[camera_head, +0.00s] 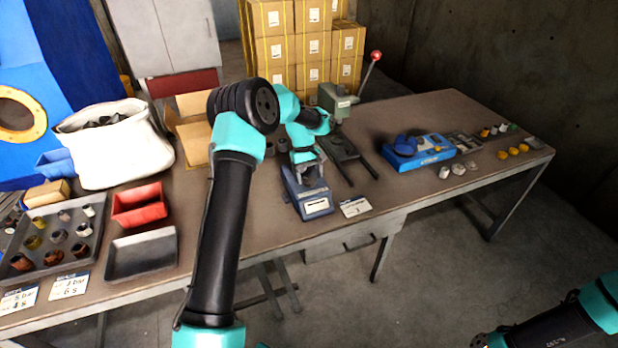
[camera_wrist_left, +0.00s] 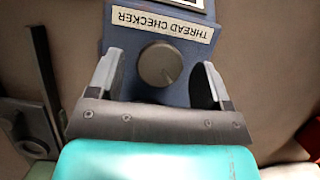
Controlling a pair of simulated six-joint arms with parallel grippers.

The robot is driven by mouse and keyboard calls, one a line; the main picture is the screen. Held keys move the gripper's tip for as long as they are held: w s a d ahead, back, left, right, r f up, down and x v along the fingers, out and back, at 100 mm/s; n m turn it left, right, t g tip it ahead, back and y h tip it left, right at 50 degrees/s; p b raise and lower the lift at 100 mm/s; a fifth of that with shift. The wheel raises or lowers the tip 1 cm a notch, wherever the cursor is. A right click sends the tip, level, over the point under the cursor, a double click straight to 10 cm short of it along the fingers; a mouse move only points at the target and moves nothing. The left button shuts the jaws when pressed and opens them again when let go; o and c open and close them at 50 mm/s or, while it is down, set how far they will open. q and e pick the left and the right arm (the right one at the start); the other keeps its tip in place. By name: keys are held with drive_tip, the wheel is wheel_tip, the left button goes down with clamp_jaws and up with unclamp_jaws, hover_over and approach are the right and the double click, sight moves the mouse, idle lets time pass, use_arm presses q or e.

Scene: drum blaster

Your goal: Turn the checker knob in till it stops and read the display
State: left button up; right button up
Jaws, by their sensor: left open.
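The thread checker (camera_head: 316,207) is a blue box near the front edge of the table in the head view. In the left wrist view its label (camera_wrist_left: 163,23) reads THREAD CHECKER, upside down. Its grey round knob (camera_wrist_left: 160,65) shows below the label. My left gripper (camera_wrist_left: 163,88) is open, with one finger on each side of the knob and gaps between. In the head view the left gripper (camera_head: 307,172) reaches down over the checker and hides the knob. The display's reading cannot be made out. My right arm shows only in part at the lower right; its gripper is out of view.
A press with a red-tipped lever (camera_head: 340,105) stands behind the checker. A small card (camera_head: 355,207) lies to its right. A blue device (camera_head: 420,153) and small fittings sit further right. A red bin (camera_head: 140,204), grey tray (camera_head: 142,253) and white sack (camera_head: 112,150) stand left.

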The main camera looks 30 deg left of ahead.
use_arm(q)
drive_tip(key=shift+s+d+f, duration=0.1)
drive_tip(key=shift+f, duration=0.3)
drive_tip(key=c, duration=0.9)
